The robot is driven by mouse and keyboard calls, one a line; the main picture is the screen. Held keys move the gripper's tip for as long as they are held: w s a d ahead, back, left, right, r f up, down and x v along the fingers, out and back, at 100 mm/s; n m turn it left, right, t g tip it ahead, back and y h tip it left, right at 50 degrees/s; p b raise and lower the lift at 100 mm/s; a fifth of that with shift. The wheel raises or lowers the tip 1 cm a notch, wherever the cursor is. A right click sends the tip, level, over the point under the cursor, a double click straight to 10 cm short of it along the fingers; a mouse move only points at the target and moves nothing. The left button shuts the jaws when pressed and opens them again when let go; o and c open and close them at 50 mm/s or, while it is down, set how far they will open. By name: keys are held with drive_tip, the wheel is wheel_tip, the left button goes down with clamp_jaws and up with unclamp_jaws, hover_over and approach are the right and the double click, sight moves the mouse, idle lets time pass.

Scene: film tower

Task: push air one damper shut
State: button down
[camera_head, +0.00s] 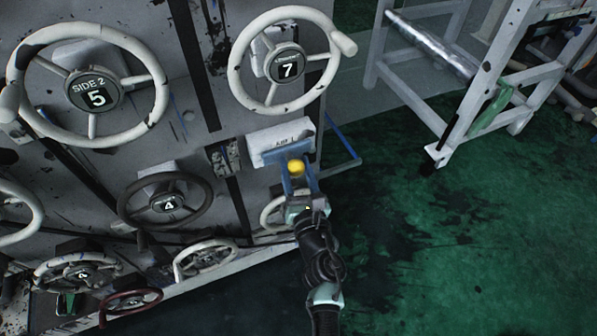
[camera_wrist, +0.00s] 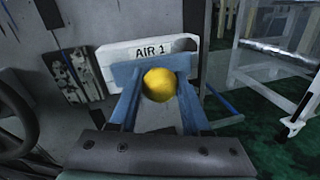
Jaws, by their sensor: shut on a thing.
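The air one damper is a white plate lettered "AIR 1" (camera_wrist: 118,54) on the grey panel, with a yellow ball knob (camera_wrist: 159,85) in front of it. In the head view the plate (camera_head: 270,136) sits below the wheel marked 7, and the knob (camera_head: 296,167) shows at its lower right. My gripper (camera_wrist: 158,78) has its blue fingers on either side of the knob and is shut on it. The fingertips are close to the plate; I cannot tell whether they touch it. The knob's stem and any slot behind it are hidden.
Wheel 7 (camera_head: 288,67) is just above my gripper, and wheel 4 (camera_head: 166,203) is to the left. A pale wheel (camera_head: 276,212) is partly hidden behind my gripper. A white frame with a metal roller (camera_head: 432,46) stands at right. Green floor (camera_head: 450,260) is open at lower right.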

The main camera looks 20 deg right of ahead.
drive_tip(key=shift+c, duration=1.8)
unclamp_jaws()
drive_tip(key=shift+s, duration=0.1)
drive_tip(key=s+a+b, duration=0.1)
drive_tip(key=s+a, duration=0.1)
drive_tip(key=s, duration=1)
drive_tip(key=shift+s, duration=0.35)
